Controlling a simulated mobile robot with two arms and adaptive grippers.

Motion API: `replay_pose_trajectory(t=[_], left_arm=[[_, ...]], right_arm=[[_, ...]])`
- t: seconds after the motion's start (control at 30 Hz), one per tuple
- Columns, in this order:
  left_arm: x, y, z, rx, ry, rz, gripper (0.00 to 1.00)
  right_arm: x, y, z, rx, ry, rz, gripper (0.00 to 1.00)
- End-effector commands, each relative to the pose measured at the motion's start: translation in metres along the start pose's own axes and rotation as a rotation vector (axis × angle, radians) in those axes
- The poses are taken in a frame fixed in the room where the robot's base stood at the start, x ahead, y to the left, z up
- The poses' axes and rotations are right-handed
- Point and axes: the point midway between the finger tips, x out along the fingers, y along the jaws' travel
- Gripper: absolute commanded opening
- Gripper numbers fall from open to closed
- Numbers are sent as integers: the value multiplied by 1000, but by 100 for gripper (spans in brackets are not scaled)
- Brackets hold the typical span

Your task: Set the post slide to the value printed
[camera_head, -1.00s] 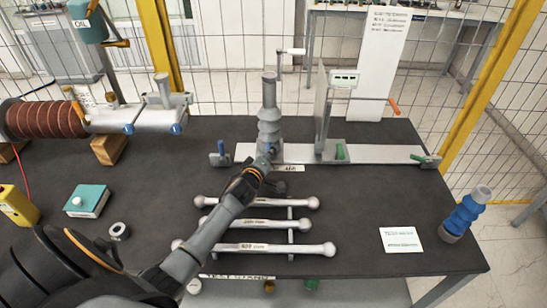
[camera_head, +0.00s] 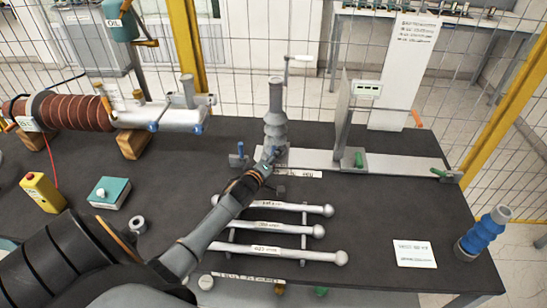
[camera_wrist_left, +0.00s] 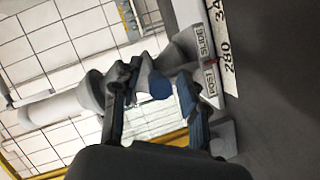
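The post slide (camera_head: 276,125) is a grey ribbed post standing upright on a pale rail (camera_head: 310,160) at the back of the table. In the left wrist view its base (camera_wrist_left: 208,82) carries a "POST SLIDE" label, beside a printed scale (camera_wrist_left: 222,38) where 280 shows. My left gripper (camera_head: 268,160) is at the front of the post's base. In the left wrist view its fingers (camera_wrist_left: 155,112) stand apart, with a dark blue knob (camera_wrist_left: 158,86) showing beyond the gap; I cannot tell whether they touch it. The white card (camera_head: 415,253) has print too small to read. My right gripper is out of view.
White ball-ended rods (camera_head: 280,230) lie under my left arm. A blue ribbed part (camera_head: 484,232) is at right. A tall printed sheet (camera_head: 405,70) hangs behind.

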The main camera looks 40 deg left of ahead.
Motion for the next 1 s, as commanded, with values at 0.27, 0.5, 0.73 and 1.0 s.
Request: replay_pose_trajectory(t=[0.27, 0.5, 0.73, 1.0], left_arm=[[-12, 0, 1, -1, 0, 1, 43], [-59, -1, 2, -2, -2, -1, 43], [-102, -1, 0, -1, 0, -1, 43], [-120, -1, 0, 0, 1, 0, 43]], right_arm=[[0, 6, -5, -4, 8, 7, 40], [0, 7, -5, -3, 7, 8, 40], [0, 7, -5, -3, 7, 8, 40], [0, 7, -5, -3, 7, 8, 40]])
